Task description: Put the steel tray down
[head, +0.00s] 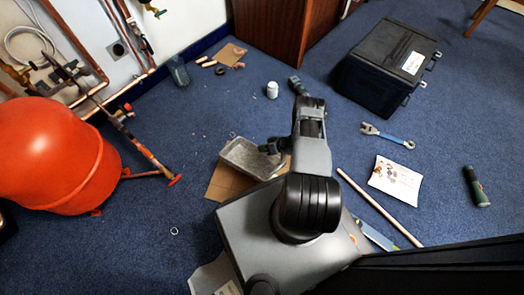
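The steel tray (248,158) is a shallow grey metal pan, left of my arm in the head view. It is over or on a brown cardboard sheet (222,184); I cannot tell whether its underside touches the sheet. The dark end of my gripper (271,147) is at the tray's upper right edge, overlapping it in the picture. The fingertips are too small and dark to show whether they are closed on the rim. My arm hides the area just right of the tray.
An orange tank (55,155) and copper pipework with a red-handled valve (174,181) stand left. A black case (385,68), wrench (388,136), paper sheet (395,181), copper pipe (378,207) and dark green cylinder (476,187) lie right. A white bottle (272,90) stands behind. Carpet left of the cardboard is mostly clear.

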